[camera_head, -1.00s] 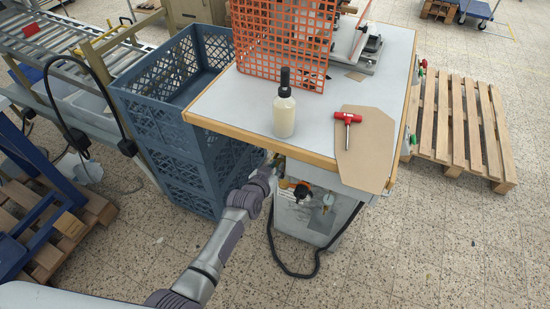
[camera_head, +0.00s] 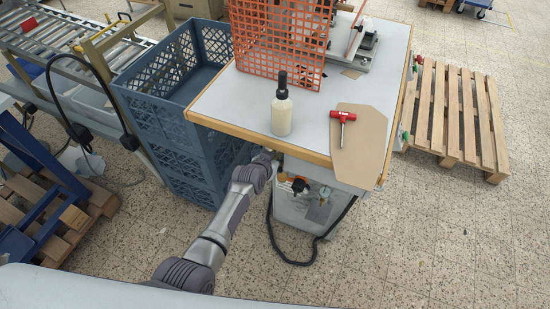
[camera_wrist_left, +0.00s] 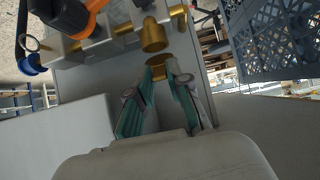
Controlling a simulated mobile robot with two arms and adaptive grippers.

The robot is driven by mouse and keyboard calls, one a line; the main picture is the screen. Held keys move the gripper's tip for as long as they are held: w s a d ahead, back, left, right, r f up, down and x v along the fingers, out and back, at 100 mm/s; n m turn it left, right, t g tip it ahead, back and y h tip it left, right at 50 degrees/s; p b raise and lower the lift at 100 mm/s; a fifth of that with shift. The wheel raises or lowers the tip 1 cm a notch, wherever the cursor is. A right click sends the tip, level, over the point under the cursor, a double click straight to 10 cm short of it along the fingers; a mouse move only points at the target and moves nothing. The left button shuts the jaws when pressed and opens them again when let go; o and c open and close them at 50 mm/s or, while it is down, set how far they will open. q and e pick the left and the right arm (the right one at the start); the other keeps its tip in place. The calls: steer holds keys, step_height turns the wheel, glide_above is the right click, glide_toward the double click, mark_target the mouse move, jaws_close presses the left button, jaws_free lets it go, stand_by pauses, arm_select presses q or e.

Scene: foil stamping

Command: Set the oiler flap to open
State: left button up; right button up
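The pneumatic unit under the table's front edge carries a brass fitting (camera_head: 324,192) and an orange and black knob (camera_head: 299,186). In the left wrist view a brass cup-shaped part (camera_wrist_left: 154,36) points down, with a flat brass piece (camera_wrist_left: 159,62) just below it. I cannot tell which of these is the oiler flap or how it is set. My left gripper (camera_wrist_left: 161,74) has its teal-padded fingertips a small gap apart at the flat brass piece. Whether they grip it is unclear. In the head view the left gripper (camera_head: 273,162) is partly hidden beneath the tabletop. My right gripper is not in view.
The tabletop (camera_head: 235,102) holds a bottle (camera_head: 281,108), a red-handled tool (camera_head: 343,117), a brown board (camera_head: 362,145) and an orange grid (camera_head: 275,45). Blue crates (camera_head: 165,120) stand close left of my arm. A black hose (camera_head: 275,235) hangs below. A pallet (camera_head: 455,110) lies right.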

arm_select(q)
steer(key=o, duration=0.3)
steer(key=v, duration=1.2)
steer(key=shift+f, duration=0.1)
